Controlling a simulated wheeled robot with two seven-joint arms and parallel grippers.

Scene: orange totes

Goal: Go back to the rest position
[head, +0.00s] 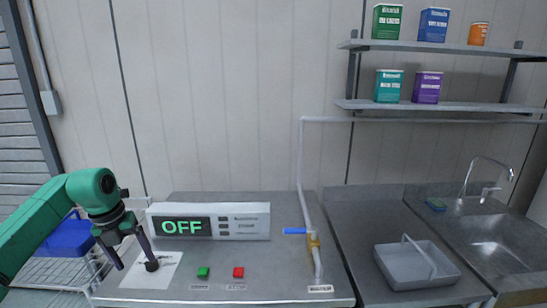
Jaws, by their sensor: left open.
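My left gripper (135,265) comes in from the left on a green arm. Its two dark fingers point down and are spread apart, with nothing seen between them. The right finger is at a small black knob (152,266) on a white plate (163,279); I cannot tell whether they touch. The plate lies at the left end of the metal bench (270,289). My right gripper is not in view.
Behind the plate stands a white box (257,222) whose display reads OFF. A green button (203,272) and a red button (238,272) sit right of the plate. A pipe with a blue-handled valve (295,231), a grey basket (415,264) and a sink (490,245) lie further right.

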